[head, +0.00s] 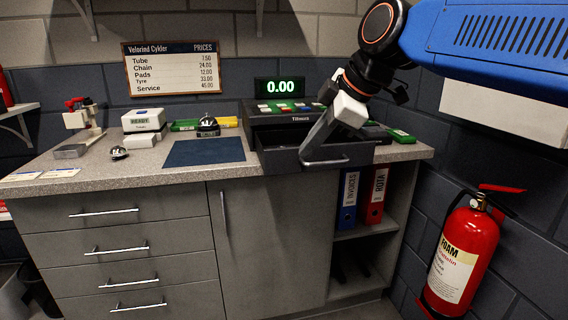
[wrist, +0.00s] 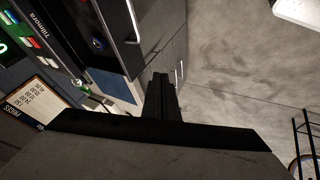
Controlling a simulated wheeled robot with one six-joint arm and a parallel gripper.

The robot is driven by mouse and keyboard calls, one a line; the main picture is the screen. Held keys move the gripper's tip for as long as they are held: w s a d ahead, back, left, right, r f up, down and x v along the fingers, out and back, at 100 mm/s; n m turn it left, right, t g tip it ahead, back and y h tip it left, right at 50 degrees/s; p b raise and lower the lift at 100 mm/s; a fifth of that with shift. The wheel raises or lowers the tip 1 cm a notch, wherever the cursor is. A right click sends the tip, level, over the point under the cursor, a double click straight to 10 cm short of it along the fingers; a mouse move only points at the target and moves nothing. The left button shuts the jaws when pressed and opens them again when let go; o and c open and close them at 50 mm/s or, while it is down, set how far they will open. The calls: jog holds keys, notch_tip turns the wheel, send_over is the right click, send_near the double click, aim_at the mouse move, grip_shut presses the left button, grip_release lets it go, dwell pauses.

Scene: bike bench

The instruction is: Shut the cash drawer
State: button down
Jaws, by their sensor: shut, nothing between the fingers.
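The cash drawer (head: 335,153) is a dark drawer standing open, pulled out from under the cash register (head: 275,133) on the counter. Its front carries a silver bar handle (head: 325,163). In the wrist view the drawer's front and handle (wrist: 132,22) show at the top, beside the register's labelled face (wrist: 28,35). My gripper (head: 308,154) reaches down from the upper right, over the drawer, with its tips near the front. In the wrist view my gripper (wrist: 161,78) is shut and empty, its fingers beyond the drawer front. I cannot tell whether it touches the drawer.
A blue mat (head: 203,152) lies left of the register, with a bell (head: 208,125) behind it. The lit price display (head: 279,87) stands behind the register. Shelved binders (head: 374,195) are below the counter. A red extinguisher (head: 463,255) hangs at right. Floor before the counter looks clear.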

aim_at(262, 132)
jog(key=shift+n, duration=0.7)
jog(key=w+a+f, duration=0.3)
jog(key=a+f, duration=0.1)
jog(key=a, duration=0.1)
jog(key=w+a+f, duration=0.2)
jog(key=shift+w+a+f, duration=0.25)
jog(key=shift+w+f, duration=0.05)
jog(key=shift+w+a, duration=0.25)
jog(key=shift+w, duration=0.65)
jog(key=shift+w+r, duration=0.1)
jog(key=w+a, duration=0.2)
jog(key=w, duration=0.4)
jog(key=w+a, duration=0.1)
jog(key=w, duration=0.6)
jog(key=w+a, duration=0.2)
jog(key=w, duration=0.4)
jog(key=shift+w+a, duration=0.15)
jog(key=shift+a, duration=0.15)
jog(key=shift+w+a+r, duration=0.1)
jog(key=shift+w, duration=0.4)
jog(key=shift+s, duration=0.1)
